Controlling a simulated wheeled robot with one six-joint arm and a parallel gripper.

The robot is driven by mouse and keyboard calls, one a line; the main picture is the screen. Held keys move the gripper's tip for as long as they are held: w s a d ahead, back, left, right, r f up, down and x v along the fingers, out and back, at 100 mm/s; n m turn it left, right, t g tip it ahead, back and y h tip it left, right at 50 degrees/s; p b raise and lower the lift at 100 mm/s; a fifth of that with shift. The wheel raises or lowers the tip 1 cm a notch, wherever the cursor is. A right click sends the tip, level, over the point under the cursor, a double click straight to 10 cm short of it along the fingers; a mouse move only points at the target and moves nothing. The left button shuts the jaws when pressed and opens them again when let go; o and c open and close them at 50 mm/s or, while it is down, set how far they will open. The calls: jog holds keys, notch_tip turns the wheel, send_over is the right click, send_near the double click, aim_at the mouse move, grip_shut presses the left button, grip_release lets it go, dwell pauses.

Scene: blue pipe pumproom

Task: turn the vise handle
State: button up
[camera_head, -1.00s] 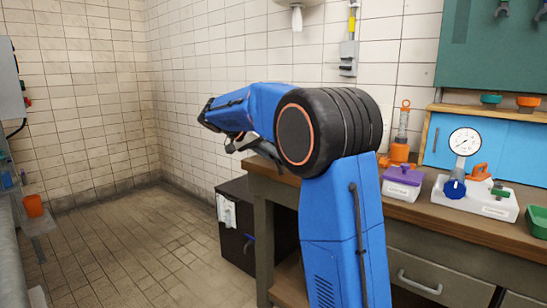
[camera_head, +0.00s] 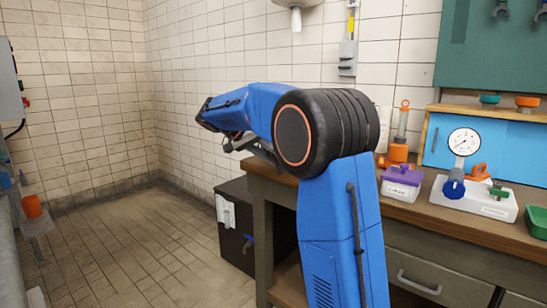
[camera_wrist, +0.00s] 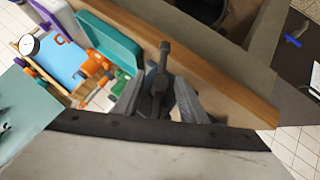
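In the wrist view, a dark grey bar with a knobbed end, which looks like the vise handle (camera_wrist: 164,52), stands between the two grey fingers of my gripper (camera_wrist: 159,92). The fingers are apart, one on each side of the bar, with no clear contact visible. The lower part of the bar and most of the vise are hard to make out between the fingers. In the head view, my blue arm hides most of this area, and only dark pieces show below it near the left end of the workbench (camera_head: 420,214).
A dark cabinet (camera_head: 234,256) stands left of the workbench. A pressure gauge (camera_head: 464,142), a purple-lidded box (camera_head: 402,183) and an orange-based tool (camera_head: 399,152) sit on the bench to the right. The tiled floor (camera_head: 130,240) at left is clear.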

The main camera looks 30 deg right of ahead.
jog(key=v, duration=1.6)
jog(key=shift+a+r, duration=0.25)
jog(key=c, duration=0.4)
jog(key=shift+s+d, duration=0.1)
jog(key=shift+d, duration=0.2)
jog(key=c, duration=0.5)
jog(key=s+d+y, duration=0.1)
jog(key=d, duration=0.1)
jog(key=s+d+r+m+t+y, duration=0.1)
jog(key=s+d, duration=0.1)
jog(key=s+d+r+t+y, duration=0.1)
jog(key=s+d+y, duration=0.1)
jog(key=shift+d+m, duration=0.3)
jog(key=shift+d, duration=0.05)
grip_shut()
jog(key=s+d+r+m+t+y, duration=0.2)
jog(key=s+d+r+t+y, duration=0.1)
jog(key=s+r+t, duration=0.15)
jog(key=w+a+x, duration=0.1)
jog(key=w+x, duration=0.1)
jog(key=x, duration=1)
jog(key=shift+a+r, duration=0.2)
jog(key=shift+r, duration=0.05)
